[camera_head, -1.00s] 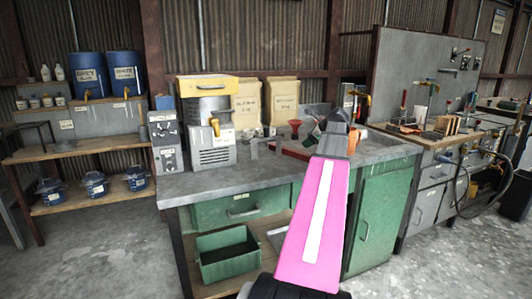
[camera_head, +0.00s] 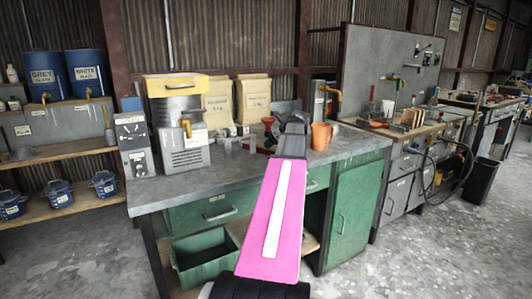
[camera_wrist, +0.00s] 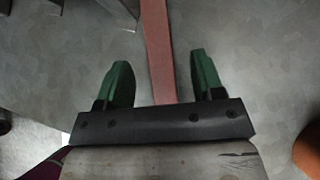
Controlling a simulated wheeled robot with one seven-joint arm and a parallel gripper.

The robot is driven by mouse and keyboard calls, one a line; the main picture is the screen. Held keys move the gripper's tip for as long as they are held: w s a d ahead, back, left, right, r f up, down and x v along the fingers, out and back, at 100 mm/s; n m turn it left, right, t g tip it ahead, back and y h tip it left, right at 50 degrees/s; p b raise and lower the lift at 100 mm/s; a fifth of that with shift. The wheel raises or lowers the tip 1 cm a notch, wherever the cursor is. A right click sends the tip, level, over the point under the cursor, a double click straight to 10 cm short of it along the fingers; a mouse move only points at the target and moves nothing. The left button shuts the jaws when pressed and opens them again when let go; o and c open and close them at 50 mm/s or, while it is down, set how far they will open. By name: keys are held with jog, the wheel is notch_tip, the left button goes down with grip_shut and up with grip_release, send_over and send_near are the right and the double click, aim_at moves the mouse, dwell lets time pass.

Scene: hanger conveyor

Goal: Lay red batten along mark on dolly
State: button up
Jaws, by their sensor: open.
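The red batten (camera_wrist: 158,50) shows in the wrist view as a long flat strip on the grey bench top. It runs from the top edge down between my fingers, and its near end is hidden behind the gripper body. My gripper (camera_wrist: 158,78) is open, with one green finger on each side of the batten and a gap on both sides. In the head view my pink arm reaches over the bench and hides the fingers; I cannot make out the batten there for certain. I cannot identify the dolly or its mark in either view.
The grey workbench (camera_head: 222,186) carries a yellow-topped machine (camera_head: 180,118), paper bags (camera_head: 224,102), a red funnel (camera_head: 268,122) and an orange mug (camera_head: 321,136). The mug also shows at the wrist view's right edge (camera_wrist: 308,150). A green bin (camera_head: 203,262) sits below.

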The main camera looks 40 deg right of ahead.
aim_at(266, 151)
jog(key=x, duration=0.4)
jog(key=shift+w+a+f, duration=0.15)
jog(key=shift+f, duration=0.2)
jog(key=c, duration=1.1)
jog(key=shift+r, duration=0.2)
jog(key=shift+c, duration=0.2)
